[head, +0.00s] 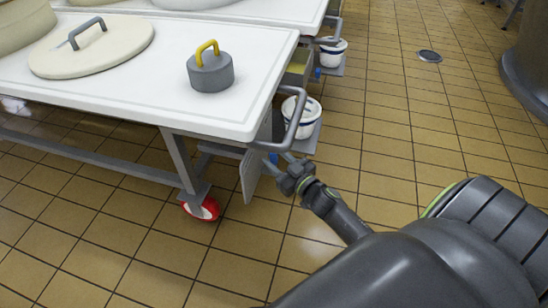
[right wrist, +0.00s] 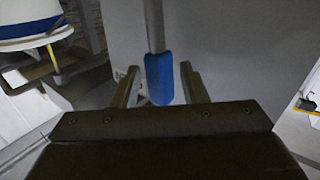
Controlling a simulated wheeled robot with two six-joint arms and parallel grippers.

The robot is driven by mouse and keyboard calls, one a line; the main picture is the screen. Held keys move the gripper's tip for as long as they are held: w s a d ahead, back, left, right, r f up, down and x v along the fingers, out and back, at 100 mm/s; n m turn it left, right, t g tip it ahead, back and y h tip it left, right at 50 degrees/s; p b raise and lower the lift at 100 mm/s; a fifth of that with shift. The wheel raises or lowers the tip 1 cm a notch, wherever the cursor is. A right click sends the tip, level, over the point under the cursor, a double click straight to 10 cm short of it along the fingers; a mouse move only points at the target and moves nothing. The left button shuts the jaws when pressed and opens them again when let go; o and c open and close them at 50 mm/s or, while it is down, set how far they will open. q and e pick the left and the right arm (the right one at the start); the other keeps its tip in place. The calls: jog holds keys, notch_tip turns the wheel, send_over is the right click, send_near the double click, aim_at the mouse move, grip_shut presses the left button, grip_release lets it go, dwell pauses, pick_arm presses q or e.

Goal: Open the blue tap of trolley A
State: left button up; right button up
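The blue tap (right wrist: 158,78) shows in the right wrist view as a blue handle on the end of a grey stem. A small bit of its blue (head: 274,157) shows in the head view under the end of the near trolley (head: 130,105). I see no letter on this trolley. My right gripper (right wrist: 160,82) is open, with one finger on each side of the blue handle and a gap visible on both sides. In the head view my right gripper (head: 285,172) is low by the trolley's end, below the grey push handle. My left gripper is not in view.
A white pail (head: 301,118) with blue bands sits on a bracket at the trolley's end, close to my right gripper. On the white top stand a grey weight (head: 210,72) with a yellow handle and a cream lid (head: 95,48).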

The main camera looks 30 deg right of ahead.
jog(key=shift+w+a, duration=0.1)
jog(key=shift+w, duration=0.65)
jog(key=shift+c, duration=0.3)
grip_shut()
